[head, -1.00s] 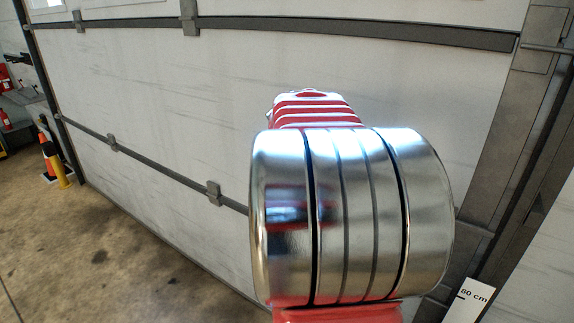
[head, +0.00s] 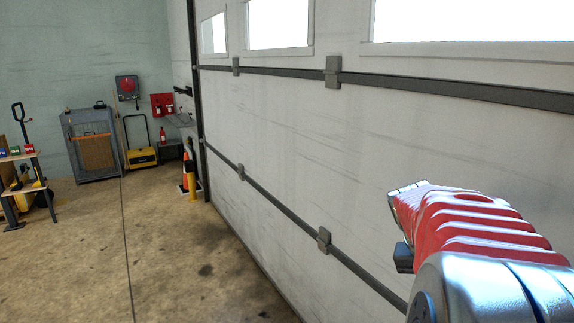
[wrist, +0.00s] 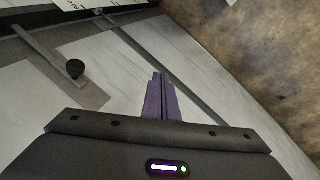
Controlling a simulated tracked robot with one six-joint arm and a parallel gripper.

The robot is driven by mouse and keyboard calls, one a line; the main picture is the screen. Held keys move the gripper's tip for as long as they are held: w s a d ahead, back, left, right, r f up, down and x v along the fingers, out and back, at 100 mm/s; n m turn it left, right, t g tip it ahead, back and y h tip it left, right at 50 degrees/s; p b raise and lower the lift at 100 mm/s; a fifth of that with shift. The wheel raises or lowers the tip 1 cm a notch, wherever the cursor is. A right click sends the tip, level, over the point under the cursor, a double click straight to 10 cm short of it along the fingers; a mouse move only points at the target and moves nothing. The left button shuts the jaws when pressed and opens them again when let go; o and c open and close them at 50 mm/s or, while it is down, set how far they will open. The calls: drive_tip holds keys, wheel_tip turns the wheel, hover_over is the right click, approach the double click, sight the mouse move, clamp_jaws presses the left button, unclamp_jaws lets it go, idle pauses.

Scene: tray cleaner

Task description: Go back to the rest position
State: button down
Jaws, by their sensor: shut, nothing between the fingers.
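My gripper (wrist: 160,98) shows in the wrist view. Its two dark purple fingers lie together at the middle of the picture, with nothing between them. In the head view my red and silver arm is at the lower right, in front of the white door (head: 320,150). The fingers are hidden in the head view.
An orange cone (head: 185,172) and yellow post (head: 192,182) stand by the door's far end. A grey cage (head: 92,145), a yellow cart (head: 141,157) and a small table (head: 22,160) are farther back.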

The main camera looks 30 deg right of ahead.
drive_tip(key=w+a+f+n+t+y, duration=0.1)
drive_tip(key=w+a+n+t, duration=0.15)
drive_tip(key=a, duration=0.75)
drive_tip(key=w+a+n+t+y, duration=0.1)
drive_tip(key=w+a+n+t, duration=0.2)
drive_tip(key=a, duration=0.7)
drive_tip(key=s+a+r+n+t+y, duration=0.1)
drive_tip(key=a+n, duration=0.5)
drive_tip(key=a, duration=1.2)
drive_tip(key=shift+s+r+t+y, duration=0.2)
drive_tip(key=shift+r+t+y, duration=0.1)
drive_tip(key=shift+t+y, duration=0.4)
